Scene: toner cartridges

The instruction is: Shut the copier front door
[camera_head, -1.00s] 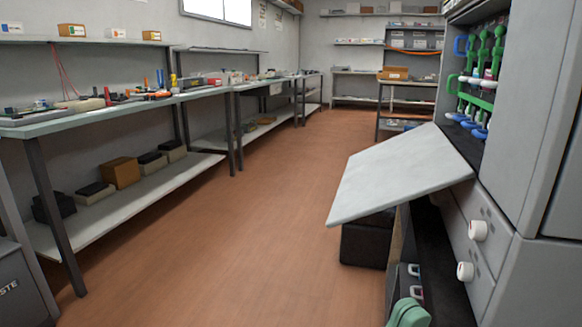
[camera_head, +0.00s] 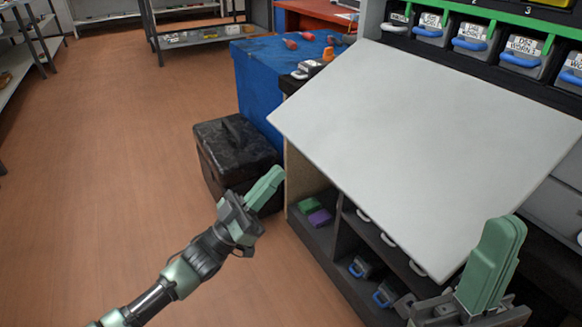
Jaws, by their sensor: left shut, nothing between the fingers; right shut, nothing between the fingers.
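The copier front door (camera_head: 400,135) is a large pale grey panel.
A black case (camera_head: 232,150) stands on the floor beside a blue-covered bench (camera_head: 262,75) with tools on top. Under the door, an open shelf (camera_head: 340,262) holds more cartridges and small green and purple boxes. The brown floor (camera_head: 110,170) at left is clear.

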